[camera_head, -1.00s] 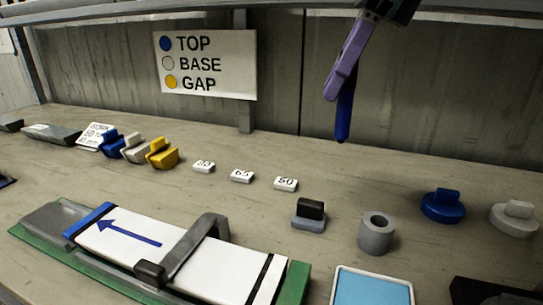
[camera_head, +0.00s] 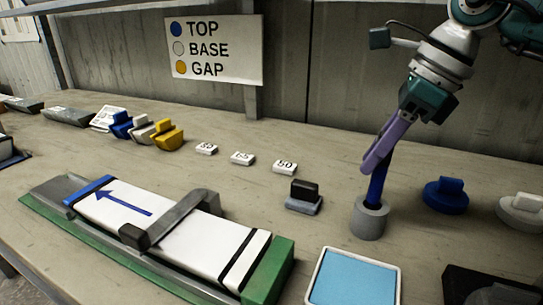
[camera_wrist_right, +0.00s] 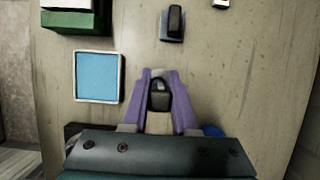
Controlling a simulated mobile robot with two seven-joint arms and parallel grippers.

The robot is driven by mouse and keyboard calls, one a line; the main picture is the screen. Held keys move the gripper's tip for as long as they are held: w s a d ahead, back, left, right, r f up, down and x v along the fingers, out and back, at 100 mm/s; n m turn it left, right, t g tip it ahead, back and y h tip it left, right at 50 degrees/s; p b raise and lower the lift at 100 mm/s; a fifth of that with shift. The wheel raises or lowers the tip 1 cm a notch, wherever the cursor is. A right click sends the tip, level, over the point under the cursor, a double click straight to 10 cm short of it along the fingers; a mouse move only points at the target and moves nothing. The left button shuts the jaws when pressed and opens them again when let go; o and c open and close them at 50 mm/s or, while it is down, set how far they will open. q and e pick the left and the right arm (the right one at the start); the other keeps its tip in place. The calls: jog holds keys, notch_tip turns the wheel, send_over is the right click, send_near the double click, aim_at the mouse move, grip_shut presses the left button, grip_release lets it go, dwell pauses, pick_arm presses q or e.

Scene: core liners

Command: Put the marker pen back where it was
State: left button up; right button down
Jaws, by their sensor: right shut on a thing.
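The blue marker pen (camera_head: 377,190) is upright with a slight tilt. Its lower end is inside the hole of the grey cylindrical holder (camera_head: 368,224) on the bench. My right gripper (camera_head: 380,160), with purple fingers, is shut on the upper part of the pen, above the holder. In the right wrist view the purple fingers (camera_wrist_right: 159,92) close around the pen and hide most of it and the holder. Whether the pen touches the bottom of the hole cannot be seen. My left gripper is not in view.
A blue knobbed disc (camera_head: 446,196) and a white one (camera_head: 522,212) stand right of the holder. A black-handled block (camera_head: 304,197) is to its left. A blue-topped tray (camera_head: 398,290) lies in front. A liner in a green cradle (camera_head: 268,270) lies front left.

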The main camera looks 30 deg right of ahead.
aim_at(376, 185)
jog(key=shift+f, duration=2.35)
jog(key=shift+f+b, duration=0.2)
jog(key=shift+b, duration=0.15)
jog(key=c, duration=0.7)
grip_release()
jog(key=shift+r, duration=0.1)
